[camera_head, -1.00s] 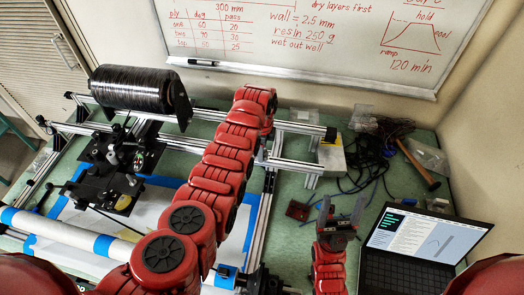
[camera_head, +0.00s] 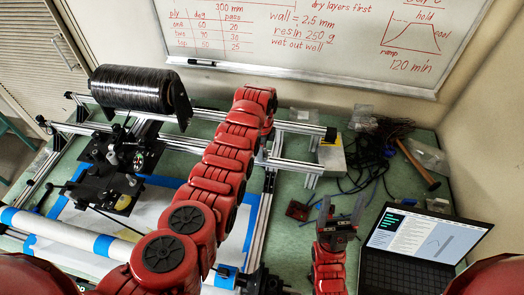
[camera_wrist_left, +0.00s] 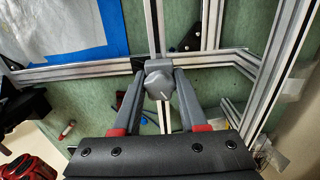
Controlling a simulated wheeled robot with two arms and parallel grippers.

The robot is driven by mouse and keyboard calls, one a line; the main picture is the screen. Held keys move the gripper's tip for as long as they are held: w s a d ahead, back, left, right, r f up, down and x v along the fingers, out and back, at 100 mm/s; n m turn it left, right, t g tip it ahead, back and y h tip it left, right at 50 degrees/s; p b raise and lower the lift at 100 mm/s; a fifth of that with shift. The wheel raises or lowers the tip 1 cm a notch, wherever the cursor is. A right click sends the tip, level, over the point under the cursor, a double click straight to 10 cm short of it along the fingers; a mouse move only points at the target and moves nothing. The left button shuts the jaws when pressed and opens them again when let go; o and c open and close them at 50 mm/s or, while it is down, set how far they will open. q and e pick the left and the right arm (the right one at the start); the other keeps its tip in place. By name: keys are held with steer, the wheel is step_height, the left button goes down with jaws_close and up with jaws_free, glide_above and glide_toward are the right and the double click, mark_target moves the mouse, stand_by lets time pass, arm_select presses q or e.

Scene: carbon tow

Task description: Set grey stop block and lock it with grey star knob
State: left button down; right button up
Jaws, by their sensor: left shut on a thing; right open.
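In the left wrist view my left gripper (camera_wrist_left: 158,72) is shut on a rounded grey piece with a small white mark, which looks like the grey star knob (camera_wrist_left: 158,86). It sits over a junction of aluminium rails. The grey stop block cannot be told apart there; the fingers and knob cover what lies beneath. In the head view my left arm reaches to the rails and its fingertips are hidden. My right gripper (camera_head: 338,209) is open and empty, pointing up the picture, left of the laptop.
The aluminium rail frame (camera_head: 257,222) carries a black tow spool (camera_head: 130,89) and a dark carriage (camera_head: 122,165). A laptop (camera_head: 410,250), a hammer (camera_head: 420,165) and loose black cables (camera_head: 365,160) lie to the right. Some green table is clear around the right gripper.

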arm_select(q)
steer(key=a+b, duration=0.1)
steer(key=a, duration=0.2)
steer(key=w+a+b, duration=0.1)
steer(key=a, duration=0.2)
steer(key=w+a+b, duration=0.1)
steer(key=a, duration=0.2)
steer(key=shift+a+b, duration=0.3)
steer(key=shift+r, duration=0.1)
steer(key=shift+c, duration=2.2)
jaws_free()
